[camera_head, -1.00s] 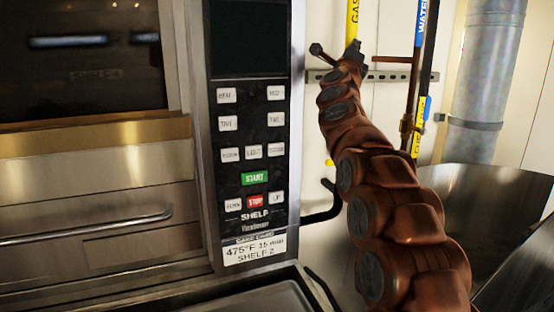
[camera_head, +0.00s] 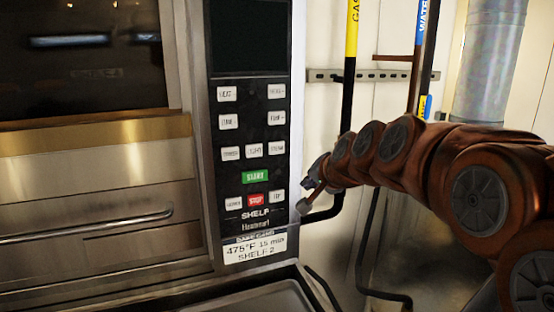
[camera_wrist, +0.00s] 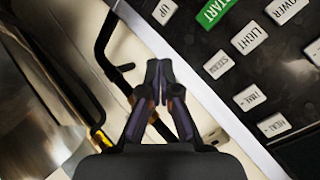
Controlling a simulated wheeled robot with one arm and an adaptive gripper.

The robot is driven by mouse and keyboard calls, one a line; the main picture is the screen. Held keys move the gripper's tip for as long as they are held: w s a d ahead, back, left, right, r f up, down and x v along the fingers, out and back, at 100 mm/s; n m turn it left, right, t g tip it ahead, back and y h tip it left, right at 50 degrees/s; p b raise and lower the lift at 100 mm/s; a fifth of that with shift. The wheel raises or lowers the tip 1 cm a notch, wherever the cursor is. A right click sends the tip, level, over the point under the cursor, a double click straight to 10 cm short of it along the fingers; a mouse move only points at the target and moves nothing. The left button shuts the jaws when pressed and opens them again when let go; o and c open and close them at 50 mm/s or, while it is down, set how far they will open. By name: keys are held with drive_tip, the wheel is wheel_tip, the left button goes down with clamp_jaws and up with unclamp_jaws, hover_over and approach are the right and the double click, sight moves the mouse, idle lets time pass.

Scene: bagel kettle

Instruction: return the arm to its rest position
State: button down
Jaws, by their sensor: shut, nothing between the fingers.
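My gripper (camera_wrist: 158,75) is shut and empty in the wrist view, its two dark fingertips together. In that view it is near the edge of the oven's control panel (camera_wrist: 240,75) and a black pipe. In the head view my arm comes in from the right, and the gripper end (camera_head: 312,188) points left, just right of the control panel (camera_head: 248,130). From these views I cannot tell whether it touches anything. The fingers are small and partly unclear in the head view.
An oven door (camera_head: 80,170) with a metal handle (camera_head: 90,225) fills the left. A black gas pipe (camera_head: 347,95) and a water pipe (camera_head: 417,60) run down the wall. A metal duct (camera_head: 490,60) stands at back right. A metal tray (camera_head: 250,300) is at the bottom.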

drive_tip(key=s+d+f+n+g+h, duration=0.1)
drive_tip(key=s+f, duration=0.6)
drive_tip(key=s, duration=0.7)
drive_tip(key=s+d+f+n+g+h, duration=0.1)
drive_tip(key=s+d+f+n+g, duration=0.2)
drive_tip(key=s, duration=1.1)
drive_tip(key=s+d+f+n+g+h, duration=0.2)
drive_tip(key=s+d+f+g, duration=0.4)
drive_tip(key=s+f, duration=0.6)
drive_tip(key=s+g, duration=0.2)
drive_tip(key=shift+s+d+f, duration=0.3)
drive_tip(key=shift+s+f, duration=0.05)
